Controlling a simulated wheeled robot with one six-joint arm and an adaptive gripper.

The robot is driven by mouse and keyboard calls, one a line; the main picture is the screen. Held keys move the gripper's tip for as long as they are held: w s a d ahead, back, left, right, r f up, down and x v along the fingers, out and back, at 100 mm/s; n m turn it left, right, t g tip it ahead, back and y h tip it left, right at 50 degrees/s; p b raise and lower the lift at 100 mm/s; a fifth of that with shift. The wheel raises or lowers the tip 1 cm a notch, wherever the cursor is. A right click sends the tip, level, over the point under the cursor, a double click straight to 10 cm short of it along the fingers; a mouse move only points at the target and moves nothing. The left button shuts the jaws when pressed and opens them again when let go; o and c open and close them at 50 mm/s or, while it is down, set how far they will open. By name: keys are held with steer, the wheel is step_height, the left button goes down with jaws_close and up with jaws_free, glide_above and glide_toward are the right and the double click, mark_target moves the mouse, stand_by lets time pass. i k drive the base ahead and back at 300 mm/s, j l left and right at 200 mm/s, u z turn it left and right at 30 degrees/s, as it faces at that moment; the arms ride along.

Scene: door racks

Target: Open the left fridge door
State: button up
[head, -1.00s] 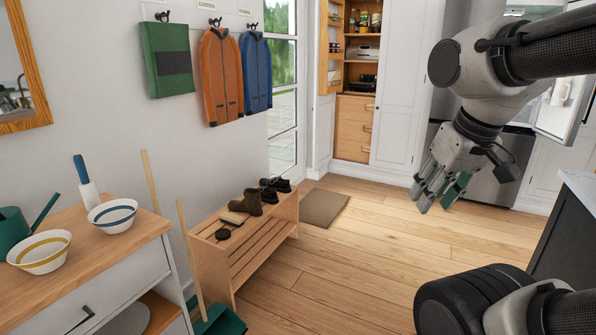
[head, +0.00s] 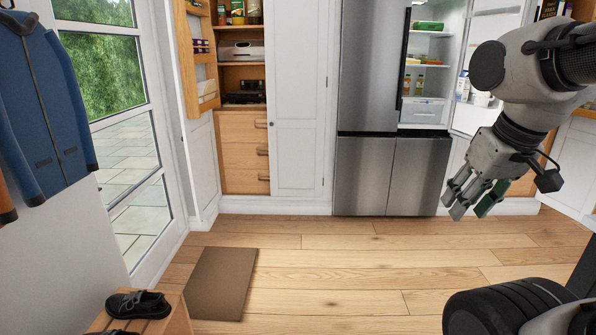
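The fridge's left door (head: 368,66) is tall brushed steel and shut, with a dark vertical handle (head: 405,58) along its right edge. The right fridge door (head: 492,60) stands open to the right and shows its inner shelves. My gripper (head: 474,202) hangs at the right with its fingers pointing down and spread apart. One finger or its pad looks green; I see no object clearly held. In the picture it is below and right of the left door's handle, and nothing shows it touching the fridge.
Lower steel fronts (head: 392,176) of the fridge are shut. A white cupboard door (head: 298,95) and an open pantry (head: 240,60) stand to the left. A mat (head: 221,283) and a bench with shoes (head: 140,304) are at front left. The wooden floor (head: 350,270) before the fridge is clear.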

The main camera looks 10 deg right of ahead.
mark_target(375, 32)
steer(key=i+z, duration=0.25)
steer(key=i, duration=0.85)
steer(key=i+j+z, duration=0.1)
steer(key=i+z, duration=0.2)
steer(key=i, duration=0.8)
